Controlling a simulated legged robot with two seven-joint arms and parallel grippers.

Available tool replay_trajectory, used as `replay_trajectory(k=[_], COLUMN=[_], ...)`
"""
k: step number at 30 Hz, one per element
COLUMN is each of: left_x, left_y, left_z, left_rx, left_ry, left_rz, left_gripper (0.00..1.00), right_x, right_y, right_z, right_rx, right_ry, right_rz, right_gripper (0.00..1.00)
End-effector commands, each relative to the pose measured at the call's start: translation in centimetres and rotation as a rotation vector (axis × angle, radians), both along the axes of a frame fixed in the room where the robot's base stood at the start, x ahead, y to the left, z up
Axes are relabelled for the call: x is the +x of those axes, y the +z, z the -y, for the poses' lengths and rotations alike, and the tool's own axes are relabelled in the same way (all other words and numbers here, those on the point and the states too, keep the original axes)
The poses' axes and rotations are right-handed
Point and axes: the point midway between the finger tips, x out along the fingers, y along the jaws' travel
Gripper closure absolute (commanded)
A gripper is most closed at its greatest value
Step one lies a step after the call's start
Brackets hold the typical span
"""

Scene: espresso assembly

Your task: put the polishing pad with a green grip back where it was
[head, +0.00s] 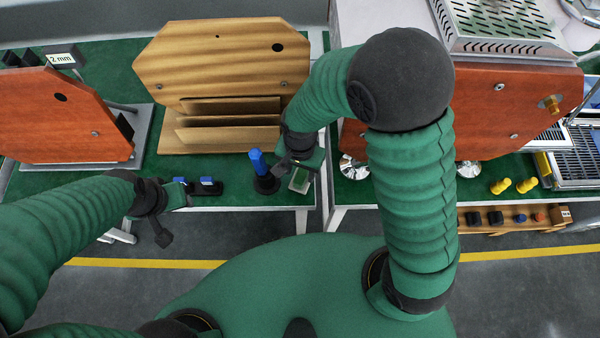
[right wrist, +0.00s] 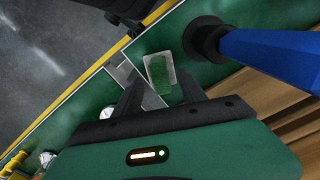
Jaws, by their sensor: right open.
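The polishing pad with a green grip (right wrist: 160,80) has a pale grey base and lies near the front edge of the left green-topped table. In the right wrist view it shows just beyond my open right gripper (right wrist: 160,98), in line with the gap between the fingers. I cannot tell whether the fingers touch it. In the head view the pad (head: 299,180) shows partly below my right gripper (head: 296,166). My left gripper (head: 160,212) hangs at the table's front edge, left of the pad; its opening is unclear.
A blue-handled tool (head: 258,163) on a black base stands close left of the pad. Two small blue-topped black pieces (head: 210,186) are by my left gripper. A wooden panel unit (head: 220,60) stands behind. Yellow pieces (head: 513,186) are on the right table.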

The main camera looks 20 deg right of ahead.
Motion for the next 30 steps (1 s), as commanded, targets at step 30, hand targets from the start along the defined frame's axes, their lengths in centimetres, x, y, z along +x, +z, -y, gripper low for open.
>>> replay_trajectory(k=[30], left_x=[0.0], left_y=[1.1], left_z=[0.0], left_rx=[0.0], left_ry=[0.0], left_rz=[0.0], left_gripper=[0.56], right_x=[0.0], right_y=[8.6], right_z=[0.0], right_rx=[0.001], right_ry=[0.001], right_rz=[-0.001], right_gripper=[0.52])
